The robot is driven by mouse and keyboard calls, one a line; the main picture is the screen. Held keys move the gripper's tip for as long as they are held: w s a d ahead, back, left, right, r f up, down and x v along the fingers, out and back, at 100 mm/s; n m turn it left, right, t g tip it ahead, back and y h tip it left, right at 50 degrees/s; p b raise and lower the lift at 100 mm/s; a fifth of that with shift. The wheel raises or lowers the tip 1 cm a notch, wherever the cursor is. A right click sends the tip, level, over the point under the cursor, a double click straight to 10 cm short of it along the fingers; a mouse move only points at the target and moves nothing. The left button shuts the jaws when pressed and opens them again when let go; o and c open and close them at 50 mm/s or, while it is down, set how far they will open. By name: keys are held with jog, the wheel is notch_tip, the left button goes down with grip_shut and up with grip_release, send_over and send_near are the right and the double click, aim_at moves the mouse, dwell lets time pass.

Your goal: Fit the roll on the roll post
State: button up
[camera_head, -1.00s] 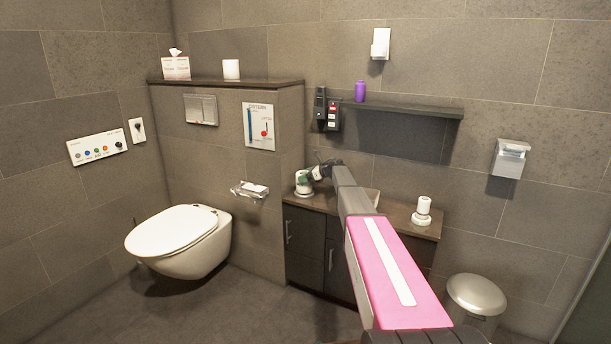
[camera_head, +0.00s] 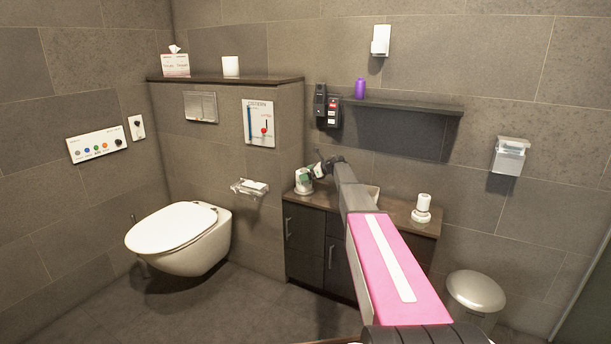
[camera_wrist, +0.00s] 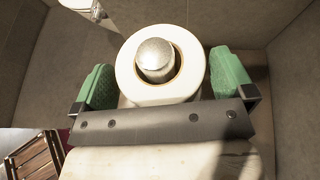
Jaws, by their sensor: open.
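The white roll (camera_wrist: 127,75) is seen from above in the wrist view. The rounded metal top of the roll post (camera_wrist: 155,57) shows inside its core, so the roll sits around the post; how far down it reaches is hidden. My gripper (camera_wrist: 163,78) is open, with one green finger on each side of the roll.
Another white roll-like item on a base (camera_head: 422,206) stands at the right of the vanity counter (camera_head: 395,213). A dark shelf (camera_head: 410,107) with a purple bottle (camera_head: 360,89) is above. The toilet (camera_head: 180,238) is left and a bin (camera_head: 474,292) right.

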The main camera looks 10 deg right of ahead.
jog(key=v, duration=0.9)
jog(key=shift+s+d, duration=0.25)
jog(key=shift+d, duration=0.05)
jog(key=shift+r, duration=0.1)
